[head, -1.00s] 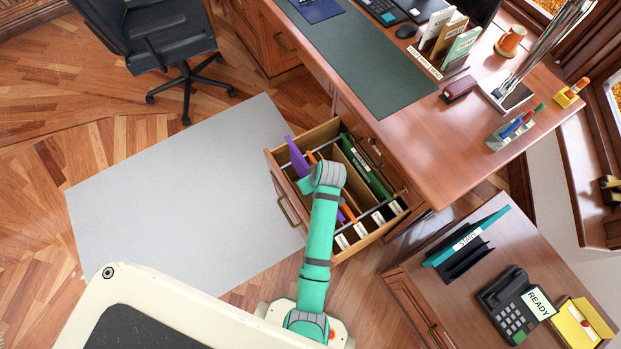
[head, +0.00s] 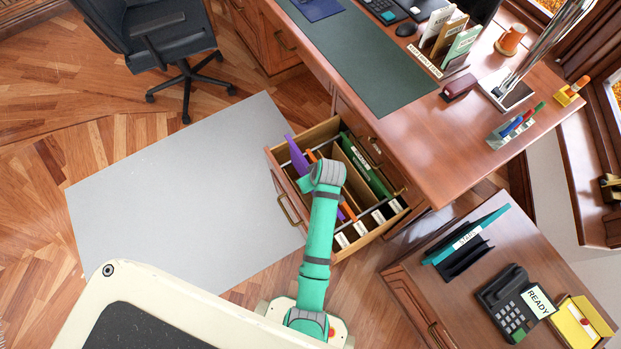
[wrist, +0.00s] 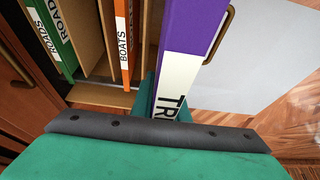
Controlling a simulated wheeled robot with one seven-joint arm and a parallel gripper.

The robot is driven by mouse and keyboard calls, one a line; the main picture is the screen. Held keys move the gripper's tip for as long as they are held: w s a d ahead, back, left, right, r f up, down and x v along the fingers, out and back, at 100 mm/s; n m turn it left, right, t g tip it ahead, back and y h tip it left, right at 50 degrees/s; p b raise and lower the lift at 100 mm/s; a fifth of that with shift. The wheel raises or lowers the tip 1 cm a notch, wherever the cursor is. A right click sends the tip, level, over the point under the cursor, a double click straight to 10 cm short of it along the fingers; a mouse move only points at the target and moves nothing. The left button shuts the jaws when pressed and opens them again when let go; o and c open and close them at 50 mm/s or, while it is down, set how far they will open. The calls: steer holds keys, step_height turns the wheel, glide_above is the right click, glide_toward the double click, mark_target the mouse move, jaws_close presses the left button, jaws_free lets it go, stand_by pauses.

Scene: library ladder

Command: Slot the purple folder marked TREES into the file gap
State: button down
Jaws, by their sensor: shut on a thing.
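The purple folder (wrist: 197,35) with a white label, its visible letters reading "TR", stands on edge in the wrist view. My gripper (wrist: 165,108) is shut on its labelled end, and the fingers are mostly hidden. In the head view the purple folder (head: 296,158) is at the left side of the open file drawer (head: 275,160), partly hidden by my arm. I cannot tell how deep the purple folder sits.
The desk (head: 470,130) is above and right of the drawer. A side table (head: 420,275) with a phone (head: 510,305) is at lower right. A grey mat (head: 190,205) lies clear at left.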

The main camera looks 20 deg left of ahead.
step_height(320, 180, down, 15)
steer(key=shift+f, duration=0.15)
stand_by(6.9)
steer(key=c, duration=1.6)
jaws_free()
steer(key=shift+c, duration=0.2)
